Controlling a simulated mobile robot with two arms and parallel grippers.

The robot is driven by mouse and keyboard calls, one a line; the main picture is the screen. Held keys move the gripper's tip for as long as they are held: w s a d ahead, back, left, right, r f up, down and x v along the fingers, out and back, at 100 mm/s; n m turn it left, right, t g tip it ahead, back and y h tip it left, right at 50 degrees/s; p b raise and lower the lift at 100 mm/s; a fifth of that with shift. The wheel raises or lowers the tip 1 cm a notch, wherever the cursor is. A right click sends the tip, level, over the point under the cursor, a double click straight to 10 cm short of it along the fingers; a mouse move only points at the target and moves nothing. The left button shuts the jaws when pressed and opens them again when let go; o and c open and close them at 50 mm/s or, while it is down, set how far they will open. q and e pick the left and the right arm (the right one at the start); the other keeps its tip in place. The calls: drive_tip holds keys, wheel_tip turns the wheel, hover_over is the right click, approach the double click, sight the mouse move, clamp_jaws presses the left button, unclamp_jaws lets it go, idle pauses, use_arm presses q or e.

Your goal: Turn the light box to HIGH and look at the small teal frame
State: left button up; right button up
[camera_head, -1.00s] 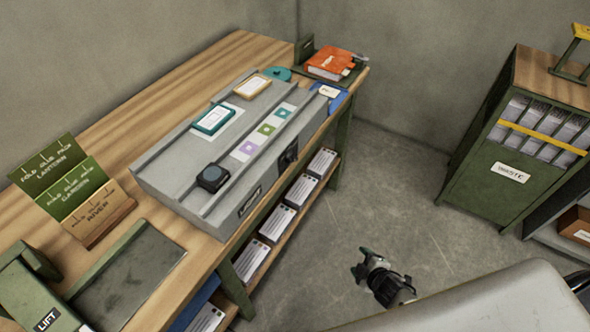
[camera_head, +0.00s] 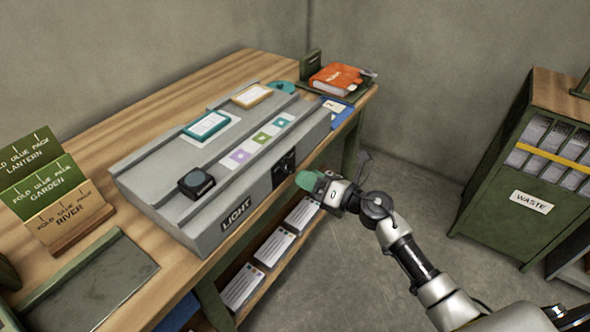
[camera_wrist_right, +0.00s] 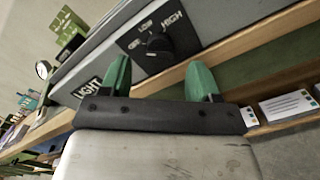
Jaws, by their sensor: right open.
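The grey light box (camera_head: 150,195) lies on the wooden bench, with a "LIGHT" label on its front. Its black dial (camera_wrist_right: 157,46) shows in the right wrist view on a dark plate marked LOW and HIGH; the dial plate (camera_head: 284,168) is small in the head view. My left gripper is not in view.
A black block (camera_head: 196,183) and coloured cards (camera_head: 262,138) lie on the box. Card stacks (camera_head: 242,286) fill the lower shelf. A green waste cabinet (camera_head: 500,200) stands right.

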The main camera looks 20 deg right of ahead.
sight(293, 173)
drive_tip(key=shift+x, duration=2.3)
drive_tip(key=shift+c, duration=0.2)
drive_tip(key=c, duration=0.9)
drive_tip(key=shift+r+m+p, duration=0.1)
drive_tip(key=shift+m+p, duration=1.5)
drive_tip(key=shift+m, duration=0.2)
drive_tip(key=m+p, duration=0.3)
drive_tip(key=m, duration=0.2)
drive_tip(key=shift+d, duration=0.1)
drive_tip(key=m+p, duration=0.1)
drive_tip(key=m, duration=0.1)
drive_tip(key=m+p, duration=0.1)
drive_tip(key=m, duration=0.2)
drive_tip(key=shift+f+m+p, duration=0.3)
drive_tip(key=shift+m+p, duration=0.1)
drive_tip(key=m+p, duration=0.1)
drive_tip(key=m, duration=0.1)
drive_tip(key=m+p, duration=0.1)
drive_tip(key=m, duration=0.2)
drive_tip(key=shift+f+m, duration=0.2)
drive_tip(key=shift+m, duration=0.1)
